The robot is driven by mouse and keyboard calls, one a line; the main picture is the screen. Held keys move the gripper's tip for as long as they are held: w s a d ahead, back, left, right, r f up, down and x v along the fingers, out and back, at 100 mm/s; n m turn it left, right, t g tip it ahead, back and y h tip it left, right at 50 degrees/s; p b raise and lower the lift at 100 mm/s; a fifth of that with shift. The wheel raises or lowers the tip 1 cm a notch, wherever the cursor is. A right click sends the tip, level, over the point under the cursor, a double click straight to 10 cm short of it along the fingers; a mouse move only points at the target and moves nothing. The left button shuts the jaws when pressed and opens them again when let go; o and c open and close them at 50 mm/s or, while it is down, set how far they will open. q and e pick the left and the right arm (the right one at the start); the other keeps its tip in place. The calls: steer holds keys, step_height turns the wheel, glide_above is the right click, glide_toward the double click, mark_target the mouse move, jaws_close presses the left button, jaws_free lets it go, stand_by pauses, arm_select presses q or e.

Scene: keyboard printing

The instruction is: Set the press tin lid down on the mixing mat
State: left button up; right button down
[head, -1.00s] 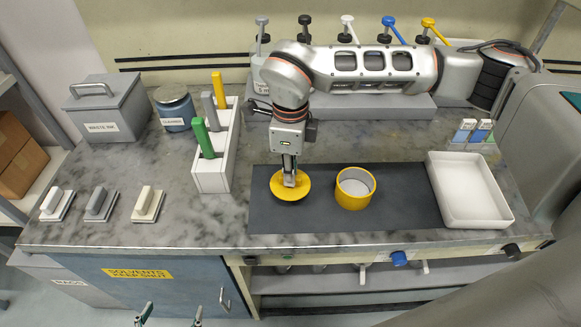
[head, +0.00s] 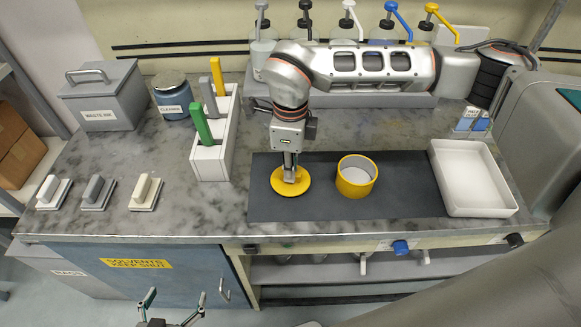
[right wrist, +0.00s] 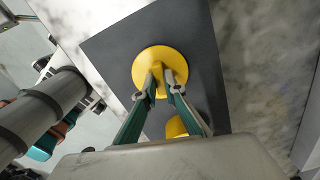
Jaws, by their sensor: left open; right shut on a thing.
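The press tin lid is a round yellow disc (head: 304,182) at the left part of the dark grey mixing mat (head: 400,200). My right gripper (head: 290,172) points down and is shut on the lid's middle; the right wrist view shows both fingers (right wrist: 162,80) closed at the centre of the lid (right wrist: 143,62). The lid is at or just above the mat; I cannot tell whether it touches. The open yellow tin (head: 356,176), white inside, stands on the mat to the right of the lid. My left gripper (head: 174,303) is open and empty, in front of the cabinet at the bottom edge.
A white tray (head: 470,205) stands at the mat's right end. A white rack (head: 212,165) with green, grey and yellow handles stands left of the mat. Several pump bottles line the back. Three small handled blocks (head: 97,191) lie at the left.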

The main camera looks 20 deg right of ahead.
steer(key=shift+f, duration=0.35)
steer(key=c, duration=2)
jaws_free()
step_height(320, 180, up, 6)
steer(key=shift+r+p, duration=0.1)
steer(key=shift+p, duration=1.1)
